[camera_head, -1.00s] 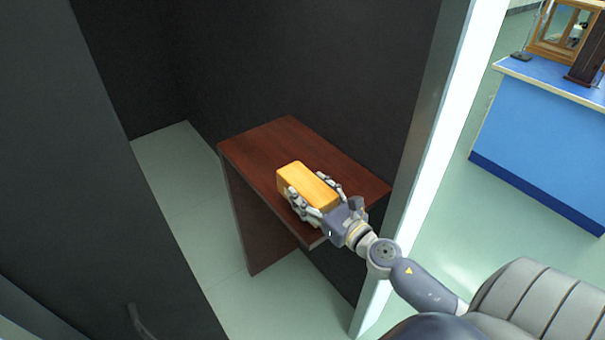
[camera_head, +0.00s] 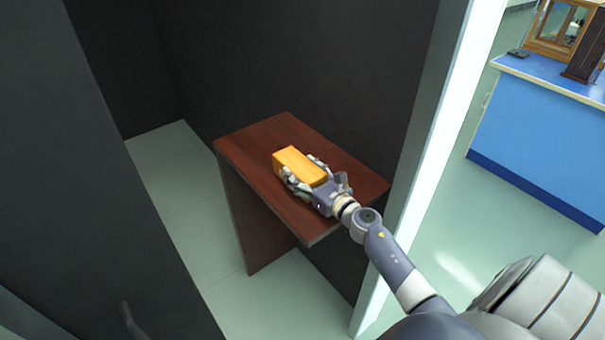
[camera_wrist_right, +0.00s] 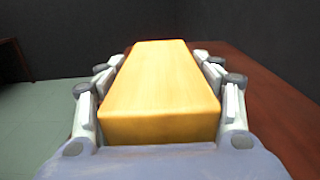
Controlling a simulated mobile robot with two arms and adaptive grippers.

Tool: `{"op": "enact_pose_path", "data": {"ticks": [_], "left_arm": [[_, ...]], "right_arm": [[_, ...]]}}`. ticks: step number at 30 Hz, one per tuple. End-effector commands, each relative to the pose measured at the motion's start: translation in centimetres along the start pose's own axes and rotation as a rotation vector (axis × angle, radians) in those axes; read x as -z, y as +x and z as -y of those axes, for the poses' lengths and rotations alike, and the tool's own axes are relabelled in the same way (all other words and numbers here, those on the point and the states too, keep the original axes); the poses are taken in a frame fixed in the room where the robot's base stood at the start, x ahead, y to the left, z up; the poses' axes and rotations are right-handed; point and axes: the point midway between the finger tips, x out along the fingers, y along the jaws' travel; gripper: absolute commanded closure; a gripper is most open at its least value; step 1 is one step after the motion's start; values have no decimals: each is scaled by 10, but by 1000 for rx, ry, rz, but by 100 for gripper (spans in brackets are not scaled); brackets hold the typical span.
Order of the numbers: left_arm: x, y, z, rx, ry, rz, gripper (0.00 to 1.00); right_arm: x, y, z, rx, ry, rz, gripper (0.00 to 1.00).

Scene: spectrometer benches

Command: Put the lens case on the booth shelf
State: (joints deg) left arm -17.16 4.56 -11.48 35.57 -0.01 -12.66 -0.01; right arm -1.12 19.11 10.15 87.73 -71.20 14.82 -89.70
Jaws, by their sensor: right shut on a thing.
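The lens case is an orange-yellow block (camera_head: 298,164) over the middle of the booth shelf (camera_head: 341,192), a dark red-brown board inside the dark booth. My right gripper (camera_head: 304,179) is shut on the lens case, with a finger along each side. In the right wrist view the lens case (camera_wrist_right: 158,85) fills the space between the fingers, and the shelf (camera_wrist_right: 262,95) shows to its right. I cannot tell whether the underside of the case touches the shelf. My left gripper is not in view.
Dark booth walls (camera_head: 290,65) stand behind and left of the shelf. A blue bench (camera_head: 540,130) with a wooden-framed instrument (camera_head: 555,28) stands outside at right. The shelf around the case is bare.

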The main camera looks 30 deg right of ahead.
Motion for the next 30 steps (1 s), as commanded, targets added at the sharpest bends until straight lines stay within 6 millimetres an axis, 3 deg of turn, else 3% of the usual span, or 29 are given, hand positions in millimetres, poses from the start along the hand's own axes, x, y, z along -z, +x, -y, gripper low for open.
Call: {"op": "enact_pose_path", "data": {"ticks": [9,10,13,28,30], "left_arm": [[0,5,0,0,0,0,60],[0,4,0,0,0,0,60],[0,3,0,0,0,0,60],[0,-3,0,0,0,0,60],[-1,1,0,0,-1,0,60]], "right_arm": [[3,0,0,0,-2,2,73],[3,0,0,1,-2,0,32],[2,0,0,1,-2,0,11],[-4,0,0,1,-1,0,11],[2,-9,1,1,-2,-3,11]]}}
